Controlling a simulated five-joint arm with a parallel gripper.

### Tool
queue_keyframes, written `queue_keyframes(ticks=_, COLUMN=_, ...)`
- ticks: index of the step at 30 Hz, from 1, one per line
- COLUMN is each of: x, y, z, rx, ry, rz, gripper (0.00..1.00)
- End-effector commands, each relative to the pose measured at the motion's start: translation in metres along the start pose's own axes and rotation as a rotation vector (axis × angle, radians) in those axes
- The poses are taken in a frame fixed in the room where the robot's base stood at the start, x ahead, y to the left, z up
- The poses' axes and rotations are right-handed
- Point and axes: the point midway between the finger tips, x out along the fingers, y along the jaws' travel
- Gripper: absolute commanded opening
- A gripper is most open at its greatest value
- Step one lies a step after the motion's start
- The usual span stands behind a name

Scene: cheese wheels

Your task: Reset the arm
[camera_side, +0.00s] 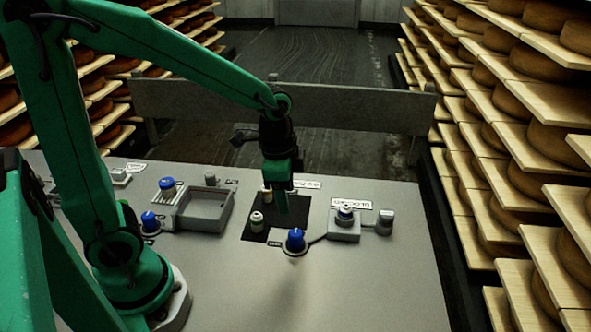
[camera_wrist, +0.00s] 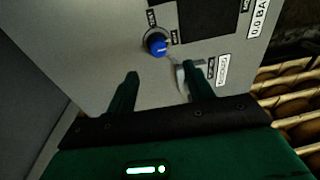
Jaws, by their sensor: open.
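My gripper (camera_side: 282,200) is green and points down over the dark square on the grey panel (camera_side: 340,285) in the side view. In the wrist view my gripper (camera_wrist: 160,82) shows two green fingers spread apart with nothing between them. A blue knob (camera_side: 295,240) stands just in front of the dark square, close to my gripper. The same blue knob shows in the wrist view (camera_wrist: 157,44), beyond the fingertips. I cannot tell how high the fingertips are above the panel.
A small pale cylinder (camera_side: 257,221) stands on the dark square. A grey box with a knob (camera_side: 344,222) and a grey cylinder (camera_side: 385,222) stand to the right. A grey tray (camera_side: 233,200) and blue knobs (camera_side: 150,221) are left. Shelves of cheese wheels (camera_side: 548,140) flank the panel.

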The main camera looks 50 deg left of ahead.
Motion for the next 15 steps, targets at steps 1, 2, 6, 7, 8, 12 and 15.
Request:
queue_keyframes(ticks=1, x=-0.010, y=0.001, z=0.004, rx=-0.038, ry=0.019, rz=-0.015, gripper=0.52)
queue_keyframes(ticks=2, x=-0.015, y=0.001, z=0.006, rx=-0.062, ry=0.029, rz=-0.023, gripper=0.52)
queue_keyframes(ticks=6, x=-0.037, y=0.004, z=0.017, rx=-0.175, ry=0.074, rz=-0.055, gripper=0.52)
queue_keyframes(ticks=7, x=-0.042, y=0.005, z=0.019, rx=-0.199, ry=0.085, rz=-0.062, gripper=0.52)
queue_keyframes(ticks=8, x=-0.046, y=0.006, z=0.022, rx=-0.224, ry=0.095, rz=-0.068, gripper=0.52)
queue_keyframes(ticks=12, x=-0.065, y=0.011, z=0.034, rx=-0.335, ry=0.145, rz=-0.094, gripper=0.52)
queue_keyframes(ticks=15, x=-0.077, y=0.015, z=0.043, rx=-0.414, ry=0.182, rz=-0.111, gripper=0.52)
